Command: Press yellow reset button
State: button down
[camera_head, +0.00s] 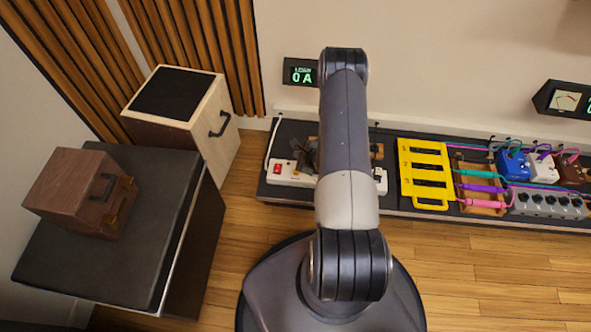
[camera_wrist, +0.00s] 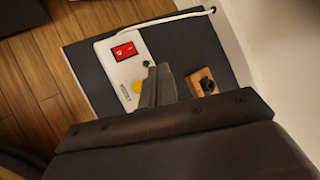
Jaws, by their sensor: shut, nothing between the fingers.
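The yellow reset button (camera_wrist: 137,87) sits on the white power strip (camera_wrist: 118,62), below its red rocker switch (camera_wrist: 125,50) in the wrist view. My gripper (camera_wrist: 156,72) is shut and empty, with its fingers just to the right of the button and partly over the strip's edge. I cannot tell the height of the tips above the strip. In the head view the strip (camera_head: 290,176) lies on the dark low board, with the red switch (camera_head: 279,169) at its left end. My arm covers its middle, and the button cannot be made out there.
A wooden block with a black knob (camera_wrist: 206,84) stands right of my fingers. A white cable (camera_wrist: 165,17) runs past the strip's end. A yellow rack (camera_head: 425,168) and several pedals (camera_head: 513,166) lie to the right. A display reading 0 A (camera_head: 300,72) hangs on the wall.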

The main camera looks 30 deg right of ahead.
aim_at(298, 173)
notch_tip(298, 173, down, 9)
jog(key=b, duration=0.6)
jog(key=shift+r+b, duration=0.1)
jog(key=shift+b, duration=0.2)
dwell(1.9)
jog(key=shift+f+b, duration=0.45)
jog(key=shift+b, duration=0.05)
jog(key=shift+f+b, duration=0.4)
jog(key=shift+b, duration=0.05)
dwell(0.3)
jog(key=shift+r, duration=0.1)
jog(key=shift+r+p, duration=0.55)
jog(key=shift+r, duration=0.2)
jog(key=shift+r+p, duration=1.7)
jog(key=shift+r, duration=0.85)
